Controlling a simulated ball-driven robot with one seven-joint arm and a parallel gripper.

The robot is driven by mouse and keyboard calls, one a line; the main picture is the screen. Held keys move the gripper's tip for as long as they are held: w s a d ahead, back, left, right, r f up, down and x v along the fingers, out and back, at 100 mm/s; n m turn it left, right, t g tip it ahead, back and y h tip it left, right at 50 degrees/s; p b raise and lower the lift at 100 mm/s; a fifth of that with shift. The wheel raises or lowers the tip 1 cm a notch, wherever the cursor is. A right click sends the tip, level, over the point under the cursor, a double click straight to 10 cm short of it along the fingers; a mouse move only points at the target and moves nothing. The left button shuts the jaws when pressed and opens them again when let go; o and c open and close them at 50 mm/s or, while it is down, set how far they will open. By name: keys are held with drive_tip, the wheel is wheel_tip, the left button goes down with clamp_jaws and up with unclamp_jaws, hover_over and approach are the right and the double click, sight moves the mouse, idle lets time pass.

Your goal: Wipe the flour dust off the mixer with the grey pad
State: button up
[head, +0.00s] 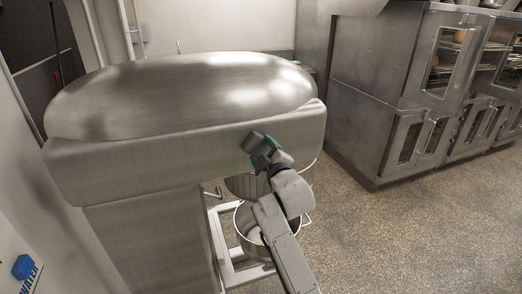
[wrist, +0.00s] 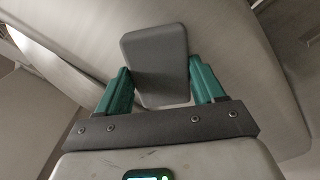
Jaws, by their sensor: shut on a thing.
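The mixer (head: 110,165) is a large brushed-metal machine with a rounded top, filling the left half of the head view. My gripper (head: 262,148) is at the right part of the side of the mixer's head. In the wrist view my gripper (wrist: 161,85) has its green fingers shut on the grey pad (wrist: 155,50), a flat rounded rectangle. The pad (head: 252,141) is against or very near the mixer's side; I cannot tell if it touches. The mixer's surface also shows behind the pad in the wrist view (wrist: 225,50). No flour dust can be made out clearly.
A bowl (head: 243,228) sits below the mixer's head on a white frame (head: 228,272). Steel ovens (head: 385,85) stand at the right. The speckled floor (head: 420,240) between is clear. A wall with a blue-marked sign (head: 26,267) is at the left.

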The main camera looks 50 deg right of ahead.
drive_tip(key=shift+w+a+b, duration=0.65)
drive_tip(key=shift+a+b, duration=0.05)
drive_tip(key=shift+a, duration=0.3)
drive_tip(key=shift+w+a+b, duration=0.6)
drive_tip(key=shift+a+b, duration=0.1)
drive_tip(key=shift+a, duration=0.25)
drive_tip(key=shift+w+a+b, duration=0.65)
drive_tip(key=shift+a+b, duration=0.05)
drive_tip(key=shift+a, duration=0.3)
drive_tip(key=shift+w+a+b, duration=0.55)
drive_tip(key=shift+w+a, duration=0.05)
drive_tip(key=shift+a, duration=0.2)
drive_tip(key=shift+w+a+b, duration=0.5)
drive_tip(key=shift+w+a, duration=0.1)
drive_tip(key=shift+a, duration=0.2)
drive_tip(key=shift+p+v, duration=0.55)
drive_tip(key=shift+v, duration=2.45)
drive_tip(key=shift+v, duration=1.5)
